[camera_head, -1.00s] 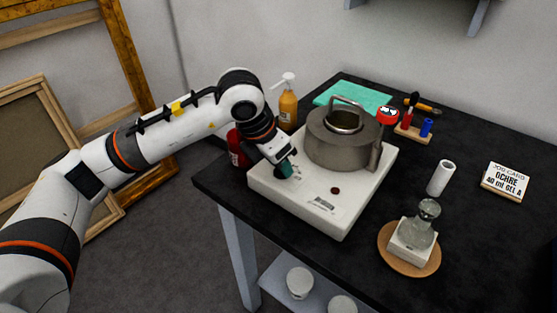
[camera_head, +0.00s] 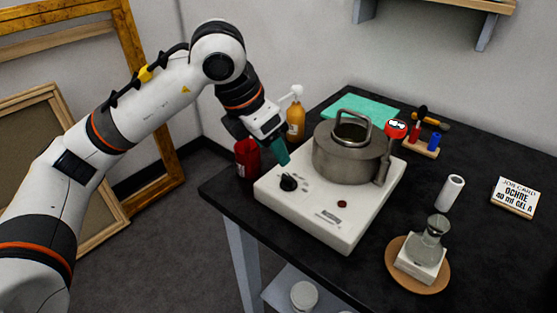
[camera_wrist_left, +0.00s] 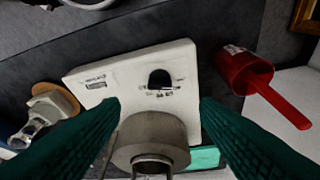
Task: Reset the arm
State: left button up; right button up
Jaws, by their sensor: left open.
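My left gripper (camera_head: 280,155) has green fingertips and hangs above the left part of a white hotplate (camera_head: 328,225). In the left wrist view its two green fingers (camera_wrist_left: 160,130) stand wide apart with nothing between them touching. The hotplate also shows in the left wrist view (camera_wrist_left: 90,78). A black knob (camera_head: 288,183) is on the hotplate's top, just below the fingertips and apart from them. A grey metal pot (camera_head: 345,160) with a raised handle sits on the hotplate, right of the gripper. My right gripper is not in view.
A red container (camera_head: 247,160) and an orange pump bottle (camera_head: 296,118) stand behind the hotplate's left side. A white cylinder (camera_head: 451,192) and a job card (camera_head: 516,198) are at right.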

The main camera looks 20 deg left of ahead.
pick_arm(q)
jog(key=shift+v, duration=1.1)
